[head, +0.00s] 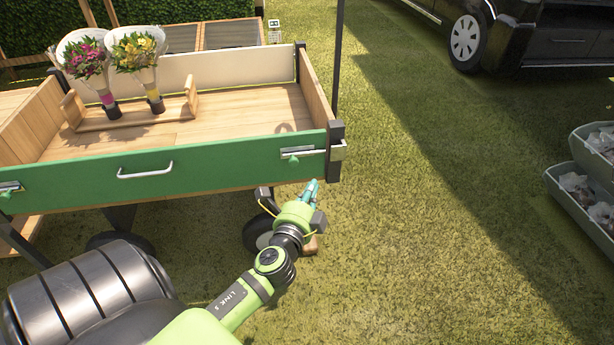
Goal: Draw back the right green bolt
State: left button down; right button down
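My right gripper is not in view.
A left bolt (10,187) and a metal handle (146,170) are on the same panel. Two bouquets (88,60) (139,52) stand in a wooden holder (130,119) on the cart. A dark post (338,60) rises behind the corner. Grass to the right is open; crates (585,180) stand far right.

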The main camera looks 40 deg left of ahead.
aim_at(304, 155)
pick_arm(q)
jog(key=w+a, duration=0.4)
jog(key=a, duration=0.1)
jog(key=shift+w+a, duration=0.2)
jog(key=shift+a, duration=0.2)
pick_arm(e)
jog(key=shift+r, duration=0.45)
pick_arm(q)
jog(key=shift+s+r, duration=0.1)
jog(key=shift+s+a, duration=0.6)
jog(key=shift+a, duration=0.05)
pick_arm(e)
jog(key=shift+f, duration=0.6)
pick_arm(q)
jog(key=shift+a, duration=0.1)
jog(key=shift+w, duration=0.1)
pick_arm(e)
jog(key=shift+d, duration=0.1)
